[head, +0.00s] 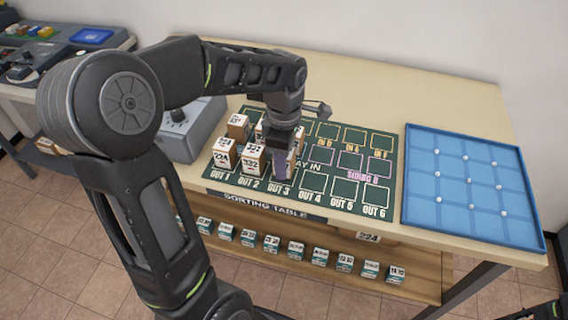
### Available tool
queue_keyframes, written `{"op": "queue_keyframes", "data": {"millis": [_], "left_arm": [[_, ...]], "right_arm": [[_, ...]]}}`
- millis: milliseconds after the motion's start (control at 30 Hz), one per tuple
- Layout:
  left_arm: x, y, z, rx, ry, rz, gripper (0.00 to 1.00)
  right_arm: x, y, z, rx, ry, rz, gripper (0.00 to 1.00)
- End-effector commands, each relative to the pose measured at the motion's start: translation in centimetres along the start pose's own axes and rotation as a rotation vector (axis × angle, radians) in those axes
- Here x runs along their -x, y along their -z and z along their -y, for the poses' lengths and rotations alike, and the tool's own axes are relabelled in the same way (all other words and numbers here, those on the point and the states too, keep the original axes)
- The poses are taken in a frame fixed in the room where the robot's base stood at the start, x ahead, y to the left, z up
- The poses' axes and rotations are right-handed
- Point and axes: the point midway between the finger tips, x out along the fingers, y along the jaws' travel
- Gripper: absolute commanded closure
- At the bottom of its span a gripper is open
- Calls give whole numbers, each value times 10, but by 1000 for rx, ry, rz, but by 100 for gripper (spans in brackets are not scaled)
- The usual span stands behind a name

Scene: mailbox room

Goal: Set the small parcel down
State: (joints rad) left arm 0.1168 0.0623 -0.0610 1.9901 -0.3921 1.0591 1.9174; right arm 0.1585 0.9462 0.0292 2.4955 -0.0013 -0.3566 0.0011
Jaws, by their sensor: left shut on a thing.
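My left gripper (284,168) reaches down over the green sorting mat (345,190), near the OUT 3 cell. Others behind are partly hidden by my wrist. My right gripper is not in view.
A blue tray (425,215) with several white dots lies at the table's right. A grey box (190,130) stands left of the mat. Several small labelled boxes (295,250) sit on the shelf below the front edge. The mat's right cells are empty.

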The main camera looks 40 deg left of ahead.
Motion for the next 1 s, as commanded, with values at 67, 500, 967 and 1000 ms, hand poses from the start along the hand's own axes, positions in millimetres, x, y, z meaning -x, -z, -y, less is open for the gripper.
{"op": "queue_keyframes", "data": {"millis": [67,500,967,1000], "left_arm": [[-10,0,1,0,3,-1,100],[-18,0,0,0,0,0,100],[-16,0,0,0,0,0,38],[-16,0,0,0,0,0,38]], "right_arm": [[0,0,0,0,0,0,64],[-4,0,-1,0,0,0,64],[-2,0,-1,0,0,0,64],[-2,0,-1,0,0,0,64]]}}
